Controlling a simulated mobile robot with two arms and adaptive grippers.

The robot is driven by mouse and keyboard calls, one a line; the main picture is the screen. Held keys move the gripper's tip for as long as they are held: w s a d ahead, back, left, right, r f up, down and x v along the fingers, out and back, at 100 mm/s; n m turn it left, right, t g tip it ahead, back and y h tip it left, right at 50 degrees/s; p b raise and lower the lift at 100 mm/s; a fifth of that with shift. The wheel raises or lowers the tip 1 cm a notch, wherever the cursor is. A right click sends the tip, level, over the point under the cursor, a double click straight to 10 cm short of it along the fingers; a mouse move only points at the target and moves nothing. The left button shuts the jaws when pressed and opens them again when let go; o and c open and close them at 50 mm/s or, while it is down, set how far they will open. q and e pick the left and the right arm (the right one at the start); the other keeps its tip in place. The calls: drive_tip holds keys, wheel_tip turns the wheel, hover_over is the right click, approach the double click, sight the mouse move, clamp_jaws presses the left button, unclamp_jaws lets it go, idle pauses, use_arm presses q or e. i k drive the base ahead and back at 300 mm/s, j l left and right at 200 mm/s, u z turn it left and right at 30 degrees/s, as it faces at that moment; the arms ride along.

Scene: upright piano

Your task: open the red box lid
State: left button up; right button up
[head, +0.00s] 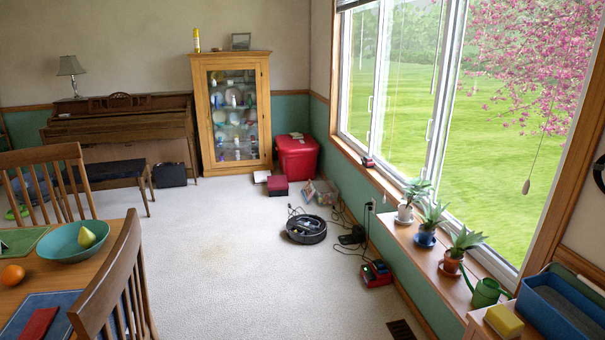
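A red box (297,160) stands on the floor in the far corner, between the glass cabinet and the window wall. Its red lid (290,142) looks shut. A small pale green item (296,135) lies on top of the lid. A smaller dark red box (277,187) sits on the carpet in front of it, and it looks closed. Neither of my grippers shows in the head view.
A robot vacuum (306,229), cables and a red charger (376,274) lie on the carpet along the window wall. Small items (320,192) lie before the red box. A table and chairs (115,275) stand at left. The middle carpet (215,250) is clear.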

sight(275, 183)
drive_tip(key=i, duration=0.6)
drive_tip(key=i+u, duration=0.15)
drive_tip(key=i, duration=0.4)
drive_tip(key=i+l, duration=0.15)
drive_tip(key=i, duration=0.45)
drive_tip(key=i+l+u, duration=0.15)
drive_tip(key=i, duration=0.4)
drive_tip(key=i+u, duration=0.2)
drive_tip(key=i, duration=0.8)
drive_tip(key=i+l+u, duration=0.1)
drive_tip(key=i+u, duration=0.15)
drive_tip(key=i, duration=0.75)
